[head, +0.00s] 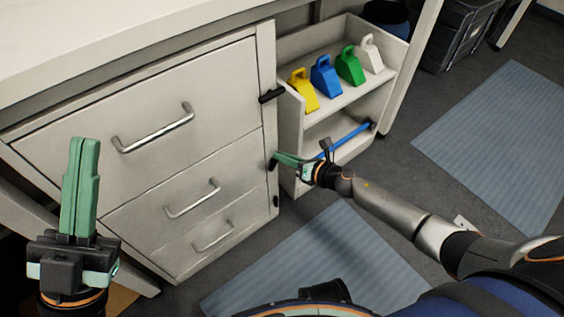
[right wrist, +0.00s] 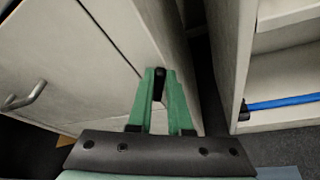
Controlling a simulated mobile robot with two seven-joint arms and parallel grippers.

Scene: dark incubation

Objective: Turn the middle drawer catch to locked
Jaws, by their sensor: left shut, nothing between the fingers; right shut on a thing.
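The middle drawer catch (head: 273,164) is a small black lever on the right edge post of the white drawer cabinet, beside the middle drawer (head: 160,185). It also shows in the right wrist view (right wrist: 159,78), between the green fingertips. My right gripper (head: 279,158) is shut on this catch, and the fingers partly cover it. Its exact angle is hard to tell. My left gripper (head: 83,145) is shut and empty, pointing up in front of the cabinet at the left, away from the catches.
The top catch (head: 271,95) lies sideways; the bottom catch (head: 276,201) stands upright. The drawers have metal handles (head: 153,130). An open shelf unit (head: 345,98) with coloured scoop-like objects and a blue bar (head: 345,138) stands close right. Mats (head: 320,265) lie on the floor.

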